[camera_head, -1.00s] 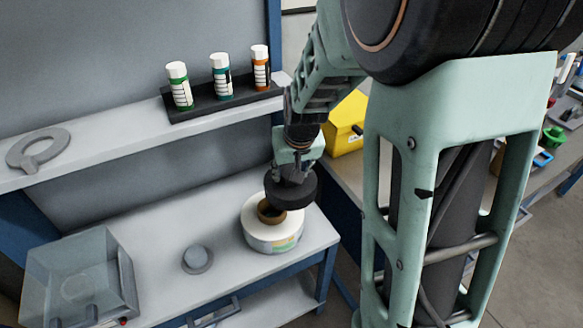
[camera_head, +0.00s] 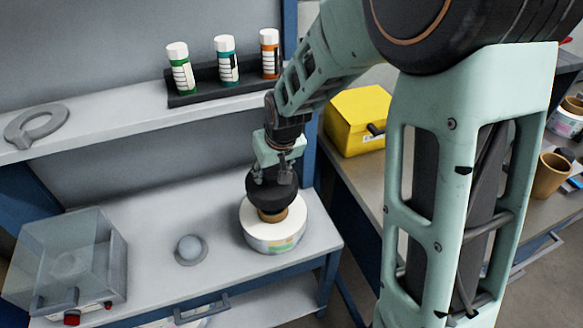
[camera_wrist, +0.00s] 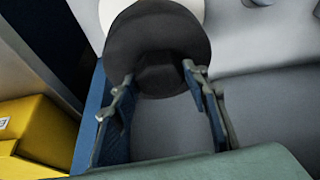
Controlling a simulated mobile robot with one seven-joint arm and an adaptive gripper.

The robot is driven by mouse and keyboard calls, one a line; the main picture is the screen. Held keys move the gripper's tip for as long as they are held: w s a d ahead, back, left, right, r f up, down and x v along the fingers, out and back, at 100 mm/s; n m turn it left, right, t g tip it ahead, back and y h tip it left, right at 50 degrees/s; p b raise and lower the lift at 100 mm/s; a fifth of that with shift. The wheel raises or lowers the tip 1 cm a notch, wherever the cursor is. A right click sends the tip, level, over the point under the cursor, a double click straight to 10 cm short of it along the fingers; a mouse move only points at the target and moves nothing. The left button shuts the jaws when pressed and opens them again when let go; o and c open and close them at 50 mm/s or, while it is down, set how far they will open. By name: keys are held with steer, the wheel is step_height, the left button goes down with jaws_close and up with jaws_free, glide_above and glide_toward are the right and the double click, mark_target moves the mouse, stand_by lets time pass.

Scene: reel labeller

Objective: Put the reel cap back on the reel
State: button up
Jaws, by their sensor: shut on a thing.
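The reel (camera_head: 262,238) is a wide white roll with a brown core (camera_head: 271,215), lying flat near the right end of the bench. The reel cap (camera_head: 268,194) is a black disc held over the reel, its front edge just above the core. I cannot tell whether cap and core touch. My gripper (camera_head: 275,176) points down and is shut on the cap's raised middle. In the wrist view the cap (camera_wrist: 150,40) fills the top centre between the fingers of my gripper (camera_wrist: 160,78). It hides most of the reel (camera_wrist: 112,8).
A clear-lidded box (camera_head: 65,262) and a small round grey knob-like piece (camera_head: 190,250) sit left on the bench. Three capped bottles stand in a black rack (camera_head: 215,92) on the shelf, beside a grey ring tool (camera_head: 38,127). A yellow box (camera_head: 355,118) stands on the right table.

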steer(key=shift+a+f, duration=0.15)
steer(key=shift+f, duration=0.1)
steer(key=shift+f+b, duration=1.3)
steer(key=shift+f, duration=0.45)
steer(key=shift+f, duration=0.1)
step_height(320, 180, down, 4)
steer(key=b, duration=0.3)
steer(key=shift+b, duration=0.4)
steer(key=o, duration=1.6)
steer(key=shift+o, duration=0.2)
steer(key=shift+f, duration=0.1)
